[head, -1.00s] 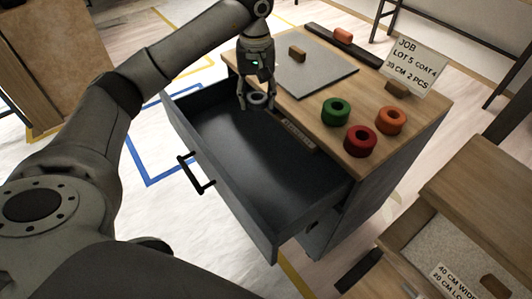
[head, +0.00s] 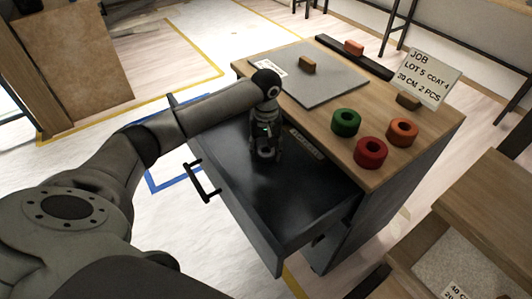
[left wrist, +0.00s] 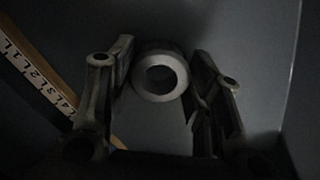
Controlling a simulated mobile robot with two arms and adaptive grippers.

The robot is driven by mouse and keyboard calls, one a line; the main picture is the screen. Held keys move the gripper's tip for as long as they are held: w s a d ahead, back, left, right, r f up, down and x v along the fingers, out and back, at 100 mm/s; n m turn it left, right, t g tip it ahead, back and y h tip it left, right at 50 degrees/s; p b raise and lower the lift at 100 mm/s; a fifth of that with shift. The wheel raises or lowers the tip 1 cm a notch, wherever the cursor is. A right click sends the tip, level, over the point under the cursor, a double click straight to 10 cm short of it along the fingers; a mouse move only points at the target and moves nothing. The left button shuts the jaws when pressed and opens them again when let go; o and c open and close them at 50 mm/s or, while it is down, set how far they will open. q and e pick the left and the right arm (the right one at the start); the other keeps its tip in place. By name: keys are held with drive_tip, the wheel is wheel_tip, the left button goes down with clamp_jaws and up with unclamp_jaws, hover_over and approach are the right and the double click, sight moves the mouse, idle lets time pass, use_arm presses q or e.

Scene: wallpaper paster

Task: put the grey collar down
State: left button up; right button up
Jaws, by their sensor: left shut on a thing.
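The grey collar (head: 265,153) is a short ring between the fingertips of my left gripper (head: 265,156). My left gripper is shut on it, inside the open dark drawer (head: 290,205) and toward its far end. In the left wrist view the collar (left wrist: 160,96) shows its round hole, with a finger of the gripper (left wrist: 160,78) on each side. The dark drawer floor (left wrist: 230,25) lies behind it. I cannot tell whether the collar touches the floor. My right gripper is not in view.
A ruler (left wrist: 35,78) lies in the drawer beside the gripper. On the cabinet top stand a green collar (head: 345,122), a red collar (head: 370,153), an orange collar (head: 402,131), a grey sheet (head: 325,85) and a job card (head: 428,79). The drawer's near part is clear.

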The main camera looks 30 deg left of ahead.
use_arm(q)
drive_tip(key=shift+f, duration=0.75)
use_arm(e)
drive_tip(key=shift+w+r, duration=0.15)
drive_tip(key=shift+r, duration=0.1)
use_arm(q)
drive_tip(key=o, duration=1.1)
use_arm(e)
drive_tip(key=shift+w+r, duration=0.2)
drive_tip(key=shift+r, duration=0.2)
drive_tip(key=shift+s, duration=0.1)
